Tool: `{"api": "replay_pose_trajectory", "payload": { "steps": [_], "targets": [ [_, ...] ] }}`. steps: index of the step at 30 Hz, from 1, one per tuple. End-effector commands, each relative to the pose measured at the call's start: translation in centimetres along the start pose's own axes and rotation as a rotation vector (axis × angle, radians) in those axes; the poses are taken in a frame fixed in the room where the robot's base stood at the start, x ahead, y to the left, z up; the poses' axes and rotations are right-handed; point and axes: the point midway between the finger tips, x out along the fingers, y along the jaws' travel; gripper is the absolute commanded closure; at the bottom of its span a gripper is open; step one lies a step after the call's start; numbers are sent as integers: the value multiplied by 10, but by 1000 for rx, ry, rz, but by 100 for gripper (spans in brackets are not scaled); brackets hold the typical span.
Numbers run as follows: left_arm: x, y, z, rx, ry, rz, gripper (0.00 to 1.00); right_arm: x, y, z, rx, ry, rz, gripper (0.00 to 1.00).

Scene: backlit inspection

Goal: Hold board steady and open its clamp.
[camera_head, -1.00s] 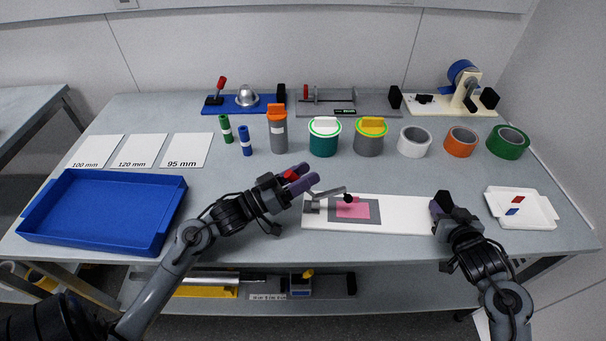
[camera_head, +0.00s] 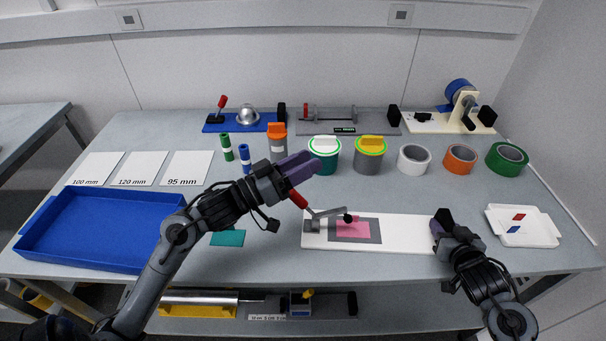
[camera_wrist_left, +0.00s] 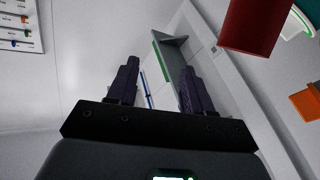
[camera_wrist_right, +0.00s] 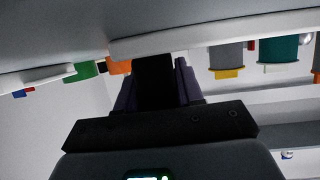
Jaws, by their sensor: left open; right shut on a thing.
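The white board (camera_head: 398,232) lies flat on the table, with a grey frame and a pink sheet at its left part. Its clamp (camera_head: 312,226) stands at the left end, with a metal arm ending in a black tip over the sheet and a red handle (camera_head: 298,198) tilted up to the left. My left gripper (camera_head: 312,163) is open and empty, above the handle; the handle (camera_wrist_left: 252,22) lies outside its fingers in the left wrist view. My right gripper (camera_head: 438,222) is shut at the board's right end, with a dark block (camera_wrist_right: 154,82) between its fingers in the right wrist view.
A blue tray (camera_head: 40,251) is at the left, and a teal plate (camera_head: 228,238) lies near my left arm. Canisters, including a teal one (camera_head: 325,165), and tape rolls (camera_head: 413,160) stand behind the board. A white tray (camera_head: 541,240) is at the right.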

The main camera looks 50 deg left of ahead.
Motion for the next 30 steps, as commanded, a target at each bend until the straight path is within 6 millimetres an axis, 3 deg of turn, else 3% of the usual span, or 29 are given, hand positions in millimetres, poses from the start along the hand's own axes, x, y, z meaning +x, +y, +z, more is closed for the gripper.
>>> {"api": "replay_pose_trajectory", "payload": {
  "steps": [1,14,19,30],
  "targets": [
    [1,1,-2,2,1,0,49,1,1,7,2,-11,2,100],
    [1,2,-5,0,2,4,49,1,1,6,2,-11,2,100],
    [-4,20,-11,27,13,90,49,1,1,6,2,-11,2,100],
    [-97,-6,29,55,-130,70,49,1,0,6,1,-10,1,100]
  ]
}}
